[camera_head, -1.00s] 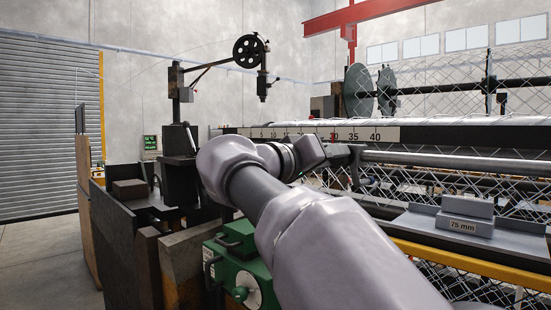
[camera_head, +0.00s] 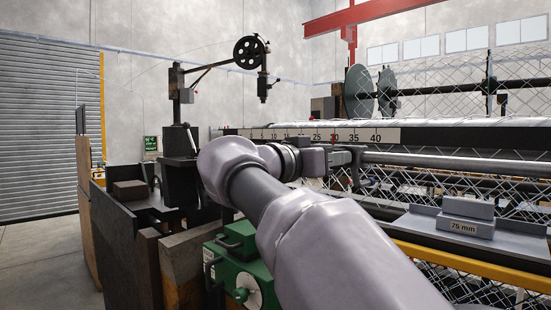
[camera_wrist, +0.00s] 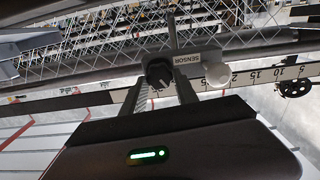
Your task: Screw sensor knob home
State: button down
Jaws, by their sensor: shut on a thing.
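The sensor knob (camera_wrist: 158,72) is a dark ribbed round knob in the wrist view, beside a block with a SENSOR label (camera_wrist: 187,59). My gripper (camera_wrist: 160,85) is shut on the knob, with one finger on each side. A rounded white sensor head (camera_wrist: 217,76) sits just right of the label. In the head view my gripper (camera_head: 350,156) is at the scale bar near the rail, and the knob cannot be made out there. How deep the knob's thread sits is hidden.
A numbered scale bar (camera_head: 365,136) runs behind my gripper, with a grey rail (camera_head: 440,160) to the right. Chain-link mesh (camera_head: 510,185) hangs close by. A block marked 75 mm (camera_head: 465,227) rests on a grey shelf at the right. A green machine housing (camera_head: 240,255) stands below my arm.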

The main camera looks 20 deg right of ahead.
jog(key=c, duration=0.9)
grip_release()
jog(key=shift+c, duration=0.2)
jog(key=p+v, duration=0.4)
jog(key=v, duration=1.3)
jog(key=shift+a, duration=0.15)
jog(key=shift+s+f, duration=0.1)
jog(key=shift+s, duration=0.05)
